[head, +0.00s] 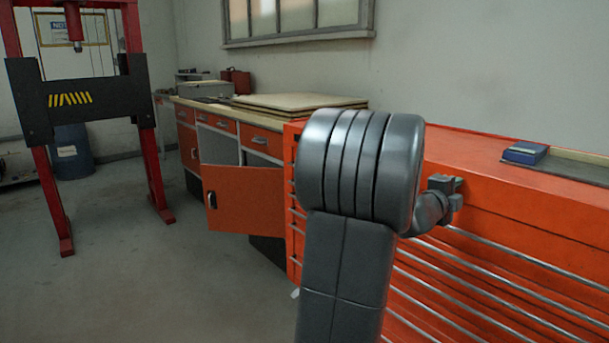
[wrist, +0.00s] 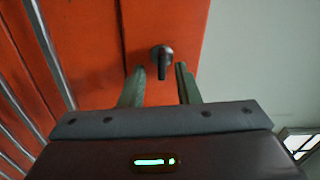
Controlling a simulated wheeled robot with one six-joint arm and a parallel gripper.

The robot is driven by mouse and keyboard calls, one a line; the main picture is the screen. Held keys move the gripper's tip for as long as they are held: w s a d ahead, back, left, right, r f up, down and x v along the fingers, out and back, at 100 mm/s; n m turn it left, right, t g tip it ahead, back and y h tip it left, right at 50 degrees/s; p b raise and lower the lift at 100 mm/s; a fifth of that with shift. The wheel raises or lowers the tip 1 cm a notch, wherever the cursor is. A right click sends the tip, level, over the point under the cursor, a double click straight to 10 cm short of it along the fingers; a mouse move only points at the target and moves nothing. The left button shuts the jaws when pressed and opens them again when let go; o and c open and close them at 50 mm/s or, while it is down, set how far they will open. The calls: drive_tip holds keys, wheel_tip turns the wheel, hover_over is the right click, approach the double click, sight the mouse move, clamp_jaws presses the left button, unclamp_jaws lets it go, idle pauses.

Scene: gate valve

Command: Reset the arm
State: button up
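My gripper (wrist: 159,72) shows in the wrist view with its two greenish fingers apart, so it is open. A dark round knob with a short lever (wrist: 163,58) sits against an orange panel, just beyond and between the fingertips. I see nothing clamped between the fingers; whether they touch the lever is not clear. In the head view my grey arm stands raised in the middle and hides much behind it. A small dark grey fitting (head: 440,195) shows just right of the arm, against the orange chest; I cannot tell whether it is part of my arm.
The orange drawer chest (head: 530,215) fills the right, with a blue box (head: 525,153) on top. A workbench (head: 262,142) with an open orange door (head: 245,200) stands behind. A red press frame (head: 150,150) and blue drum (head: 72,150) are left.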

drive_tip(key=shift+w+a+r+n+p, duration=0.15)
drive_tip(key=shift+a+r+n+p, duration=0.1)
drive_tip(key=shift+n+p, duration=2.3)
drive_tip(key=shift+w+a+r+n+p, duration=0.15)
drive_tip(key=shift+r+n+p, duration=0.15)
drive_tip(key=shift+n+p, duration=2.25)
drive_tip(key=shift+w+a+r+n+p, duration=0.2)
drive_tip(key=shift+n+p, duration=1.7)
drive_tip(key=shift+n, duration=1.3)
